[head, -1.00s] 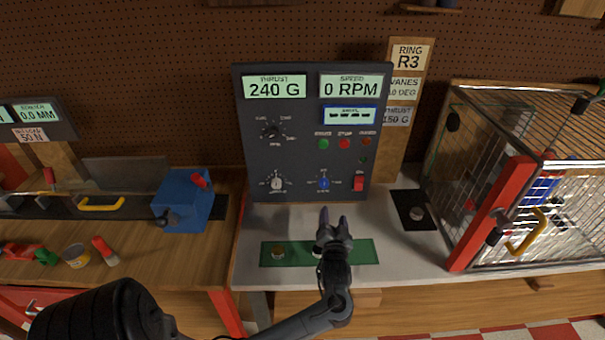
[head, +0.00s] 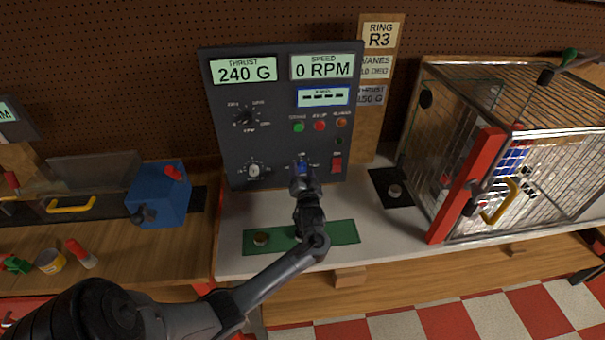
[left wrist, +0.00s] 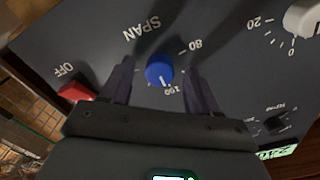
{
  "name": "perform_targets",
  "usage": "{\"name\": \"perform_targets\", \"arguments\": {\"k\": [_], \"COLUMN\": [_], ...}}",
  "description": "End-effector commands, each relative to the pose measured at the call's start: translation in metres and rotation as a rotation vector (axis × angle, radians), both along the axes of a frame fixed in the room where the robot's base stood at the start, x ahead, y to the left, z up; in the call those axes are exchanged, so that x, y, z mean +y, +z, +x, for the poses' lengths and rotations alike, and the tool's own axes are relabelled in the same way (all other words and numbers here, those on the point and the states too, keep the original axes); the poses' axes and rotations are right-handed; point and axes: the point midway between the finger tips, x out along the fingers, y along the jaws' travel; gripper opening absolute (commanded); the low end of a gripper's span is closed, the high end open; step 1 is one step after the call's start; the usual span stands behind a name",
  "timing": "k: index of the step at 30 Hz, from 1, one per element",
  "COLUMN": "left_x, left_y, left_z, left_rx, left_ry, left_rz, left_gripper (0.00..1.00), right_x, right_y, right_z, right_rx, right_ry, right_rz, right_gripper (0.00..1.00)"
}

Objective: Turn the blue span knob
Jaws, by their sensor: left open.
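The blue span knob (left wrist: 159,70) sits on the dark control panel, under the word SPAN. Its white pointer line is near the 100 mark. In the left wrist view, my left gripper (left wrist: 160,78) is open with one finger on each side of the knob. Gaps show between the fingers and the knob. In the head view, the left gripper (head: 303,166) is in front of the panel and hides most of the blue knob. My right gripper is not in view.
A red OFF switch (left wrist: 75,91) is on one side of the knob and a white knob (left wrist: 303,18) on the other. The panel (head: 225,115) reads 240 G and 0 RPM. A green mat (head: 345,232) lies below. A wire cage (head: 560,150) with a red post stands right.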

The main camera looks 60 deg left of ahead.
Motion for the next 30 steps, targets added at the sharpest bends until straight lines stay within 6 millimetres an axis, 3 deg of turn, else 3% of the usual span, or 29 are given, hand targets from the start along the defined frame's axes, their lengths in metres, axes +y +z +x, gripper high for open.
{"name": "perform_targets", "arguments": {"k": [10, 21, 30], "left_x": [0.0023, 0.0019, 0.0013], "left_y": [0.0002, 0.0, -0.0003], "left_z": [0.0012, 0.0011, 0.0015], "left_rx": [0.0, 0.0, -0.036], "left_ry": [0.0, -0.001, -0.002], "left_rz": [0.0, -0.001, -0.017], "left_gripper": [0.6, 0.05, 0.05], "right_x": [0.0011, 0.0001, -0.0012], "right_y": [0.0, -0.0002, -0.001], "right_z": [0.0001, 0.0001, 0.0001], "right_rx": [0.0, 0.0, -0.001], "right_ry": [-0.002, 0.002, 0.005], "right_rz": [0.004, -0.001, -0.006], "right_gripper": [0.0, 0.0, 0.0]}}
